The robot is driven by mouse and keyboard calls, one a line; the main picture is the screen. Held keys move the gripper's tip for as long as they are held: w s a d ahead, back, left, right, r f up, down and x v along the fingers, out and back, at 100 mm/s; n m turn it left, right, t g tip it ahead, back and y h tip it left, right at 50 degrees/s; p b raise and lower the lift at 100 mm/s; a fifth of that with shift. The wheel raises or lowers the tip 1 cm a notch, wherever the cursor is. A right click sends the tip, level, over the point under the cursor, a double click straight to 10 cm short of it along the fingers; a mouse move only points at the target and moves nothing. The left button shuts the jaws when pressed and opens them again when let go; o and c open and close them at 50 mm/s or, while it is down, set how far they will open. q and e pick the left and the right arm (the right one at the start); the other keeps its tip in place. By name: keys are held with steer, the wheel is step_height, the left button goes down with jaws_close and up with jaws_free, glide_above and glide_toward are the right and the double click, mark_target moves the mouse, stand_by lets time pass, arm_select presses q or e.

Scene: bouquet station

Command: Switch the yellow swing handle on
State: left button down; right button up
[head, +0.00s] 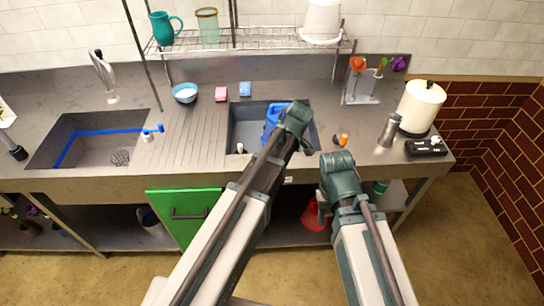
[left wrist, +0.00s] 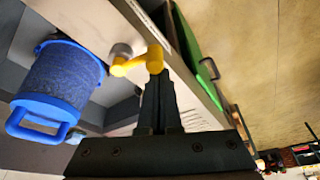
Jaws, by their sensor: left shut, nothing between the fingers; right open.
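The yellow swing handle (left wrist: 140,64) shows in the left wrist view. It is a short yellow lever on a round grey fitting at the counter's front edge, with a thick rounded outer end. My left gripper (left wrist: 158,80) is shut and empty, its fingertips right at that outer end; I cannot tell whether they touch it. In the head view my left arm covers this spot, and I cannot make out the handle there. My right gripper (head: 337,163) is open at the counter's front edge, to the right of the left arm.
A blue bucket (left wrist: 62,75) stands in the sink basin (head: 246,123) beside the handle. A green cabinet door (head: 184,215) is below the counter. A small orange-and-black item (head: 343,139), a grey bottle (head: 389,131) and a cream pot (head: 420,106) stand to the right.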

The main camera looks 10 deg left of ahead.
stand_by(0.8)
arm_select(q)
steer(key=a, duration=0.4)
steer(key=shift+w+r+p, duration=0.1)
steer(key=shift+r+p, duration=0.2)
steer(key=p+v, duration=0.8)
steer(key=v, duration=0.1)
steer(key=shift+w+d+p, duration=0.3)
steer(key=shift+d+p, duration=0.05)
steer(key=shift+p, duration=0.05)
steer(key=shift+r, duration=0.15)
steer(key=s+d+f+m+h+b, duration=0.1)
steer(key=s+d+m, duration=0.3)
steer(key=s+m, duration=0.4)
steer(key=s+d+f+m+g+h+b, duration=0.1)
steer(key=s+d+f+m+b, duration=0.1)
steer(key=s+m, duration=0.7)
steer(key=d+f+m, duration=0.1)
steer(key=d, duration=0.1)
steer(key=shift+s+d+f+m+b, duration=0.25)
steer(key=shift+d+f+m+b, duration=0.05)
steer(key=shift+f+m+b, duration=0.1)
